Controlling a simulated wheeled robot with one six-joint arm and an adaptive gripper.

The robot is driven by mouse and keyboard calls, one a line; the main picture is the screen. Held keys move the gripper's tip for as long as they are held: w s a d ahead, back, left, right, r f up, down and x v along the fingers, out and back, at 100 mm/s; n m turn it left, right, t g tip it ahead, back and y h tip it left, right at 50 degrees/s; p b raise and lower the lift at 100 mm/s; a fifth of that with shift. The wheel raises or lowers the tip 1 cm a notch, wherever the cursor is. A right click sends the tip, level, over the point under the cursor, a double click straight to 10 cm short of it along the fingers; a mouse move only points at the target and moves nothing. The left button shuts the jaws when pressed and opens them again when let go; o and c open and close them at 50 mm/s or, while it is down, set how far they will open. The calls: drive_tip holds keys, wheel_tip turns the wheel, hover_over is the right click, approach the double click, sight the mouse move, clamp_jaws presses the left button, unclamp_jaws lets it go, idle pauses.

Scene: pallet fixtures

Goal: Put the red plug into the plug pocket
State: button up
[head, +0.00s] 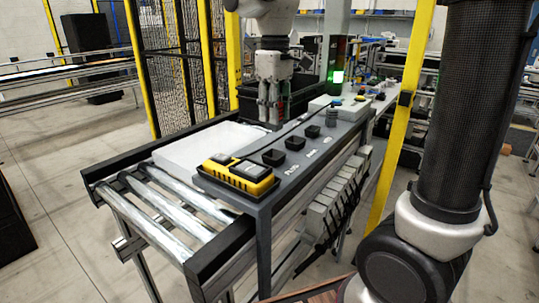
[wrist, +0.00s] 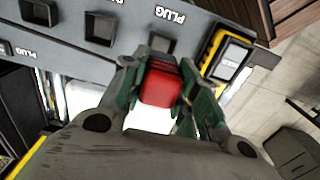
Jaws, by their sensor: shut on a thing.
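In the head view the plug is mostly hidden by the fingers. A row of square black pockets lies on the panel. The pocket nearest the yellow tray (head: 273,157) has a white label beside it. In the wrist view this pocket (wrist: 161,42) is just above the plug, beside a label reading PLUG. The plug appears apart from it.
A yellow and black tray (head: 262,187) with grey blocks stands at the panel's near end. Two more pockets, (head: 295,143) and (head: 312,131), run toward the back. A white slab (head: 180,158) lies beside the panel. A yellow post (head: 400,110) stands at right.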

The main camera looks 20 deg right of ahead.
wheel_tip(320, 180, down, 9)
drive_tip(key=shift+f, duration=0.1)
idle(0.3)
drive_tip(key=o, duration=1)
wheel_tip(320, 180, up, 12)
drive_tip(key=shift+f, duration=0.1)
drive_tip(key=shift+s+r, duration=0.1)
drive_tip(key=shift+r, duration=0.15)
drive_tip(key=s+d+f+m+t, duration=0.1)
drive_tip(key=s+d+f+m, duration=0.1)
drive_tip(key=s+d, duration=0.3)
drive_tip(key=s+d+f+m+t, duration=0.2)
drive_tip(key=s+d+m, duration=0.1)
drive_tip(key=s+d, duration=0.2)
drive_tip(key=s+d+f+m+t, duration=0.1)
drive_tip(key=s+d, duration=0.3)
drive_tip(key=s, duration=0.5)
drive_tip(key=shift+d+f+m, duration=0.4)
drive_tip(key=shift+f+m, duration=0.1)
drive_tip(key=shift+m, duration=0.2)
